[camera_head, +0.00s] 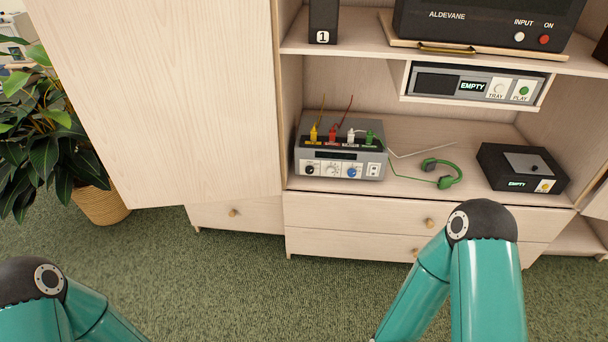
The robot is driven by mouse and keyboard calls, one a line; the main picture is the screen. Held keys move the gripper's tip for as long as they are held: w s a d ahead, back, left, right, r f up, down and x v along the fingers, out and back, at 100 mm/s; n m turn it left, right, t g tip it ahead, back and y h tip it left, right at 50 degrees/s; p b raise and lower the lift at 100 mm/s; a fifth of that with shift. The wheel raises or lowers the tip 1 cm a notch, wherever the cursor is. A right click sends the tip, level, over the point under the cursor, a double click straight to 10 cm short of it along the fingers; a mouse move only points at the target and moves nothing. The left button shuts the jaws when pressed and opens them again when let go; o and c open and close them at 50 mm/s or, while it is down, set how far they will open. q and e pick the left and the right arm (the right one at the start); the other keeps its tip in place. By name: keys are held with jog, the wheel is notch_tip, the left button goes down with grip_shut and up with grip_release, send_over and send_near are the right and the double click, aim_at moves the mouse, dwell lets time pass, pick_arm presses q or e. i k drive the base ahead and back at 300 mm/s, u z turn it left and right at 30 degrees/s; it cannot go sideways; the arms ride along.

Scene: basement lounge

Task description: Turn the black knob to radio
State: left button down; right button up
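A grey box-shaped unit (341,150) stands on the cabinet's middle shelf, with a row of controls on its front. The black knob (310,169) is at the left end of that row. A white knob (333,170) and a blue knob (352,172) sit to its right. The black knob's pointer direction and the small labels around it are too small to read. Yellow, red, white and green plugs stand on the unit's top. My two teal arms come in at the bottom left and bottom right, but both grippers are out of the picture.
Green headphones (442,173) lie right of the unit, near a black box (522,168) reading EMPTY. A grey player (472,84) hangs under the upper shelf. An open cabinet door (160,95) stands at left, beside a potted plant (100,204). Drawers (350,213) are below.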

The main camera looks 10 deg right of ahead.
aim_at(309, 170)
jog(key=u, duration=0.1)
jog(key=i, duration=1)
jog(key=z, duration=0.1)
